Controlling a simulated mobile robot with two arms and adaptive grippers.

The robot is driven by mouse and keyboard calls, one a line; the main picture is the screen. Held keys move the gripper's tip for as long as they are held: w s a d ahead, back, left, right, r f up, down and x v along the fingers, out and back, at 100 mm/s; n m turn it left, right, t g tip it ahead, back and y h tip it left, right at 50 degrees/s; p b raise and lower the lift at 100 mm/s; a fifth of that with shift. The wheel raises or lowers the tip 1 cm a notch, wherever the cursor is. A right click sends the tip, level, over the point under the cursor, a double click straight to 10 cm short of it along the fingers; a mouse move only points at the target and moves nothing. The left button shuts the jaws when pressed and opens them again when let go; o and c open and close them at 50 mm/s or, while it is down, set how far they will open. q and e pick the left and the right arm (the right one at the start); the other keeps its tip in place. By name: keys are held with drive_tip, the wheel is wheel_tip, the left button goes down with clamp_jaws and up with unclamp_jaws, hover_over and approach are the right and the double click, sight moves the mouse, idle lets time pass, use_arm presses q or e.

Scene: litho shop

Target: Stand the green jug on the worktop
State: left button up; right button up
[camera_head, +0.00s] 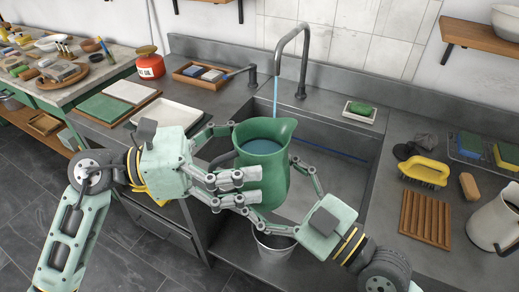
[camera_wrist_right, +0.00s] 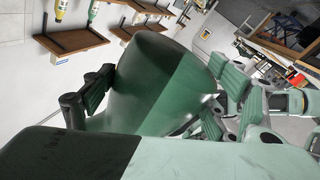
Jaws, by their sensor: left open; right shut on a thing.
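The green jug (camera_head: 265,172) is upright over the front of the sink (camera_head: 340,170), with bluish water inside. My right gripper (camera_head: 276,190) reaches from the lower right and is shut on the jug. In the right wrist view the jug (camera_wrist_right: 165,85) sits between its finger pads. My left gripper (camera_head: 238,160) is open at the jug's left side, its fingers overlapping the jug in the picture; contact is unclear. The grey worktop (camera_head: 415,265) runs along both sides of the sink.
A thin water stream (camera_head: 275,95) hangs below the tap (camera_head: 300,60); its lower end passes behind the jug's rim. On the right stand a yellow brush (camera_head: 425,170), a slatted wooden rack (camera_head: 426,218) and a white jug (camera_head: 495,220). A white tray (camera_head: 167,112) lies left.

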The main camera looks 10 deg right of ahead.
use_arm(q)
drive_tip(key=shift+d, duration=1.1)
use_arm(e)
drive_tip(key=shift+r, duration=0.15)
use_arm(q)
drive_tip(key=shift+c, duration=0.5)
drive_tip(key=shift+w, duration=0.2)
drive_tip(key=c, duration=1.9)
use_arm(e)
drive_tip(key=shift+s+a, duration=0.15)
drive_tip(key=shift+a, duration=0.05)
use_arm(q)
drive_tip(key=shift+r, duration=0.15)
drive_tip(key=shift+c, duration=0.7)
use_arm(e)
drive_tip(key=o, duration=1.7)
drive_tip(key=shift+c, duration=0.2)
drive_tip(key=shift+d, duration=0.1)
use_arm(q)
drive_tip(key=shift+s, duration=0.1)
use_arm(e)
drive_tip(key=shift+d+f, duration=0.1)
drive_tip(key=shift+f, duration=0.1)
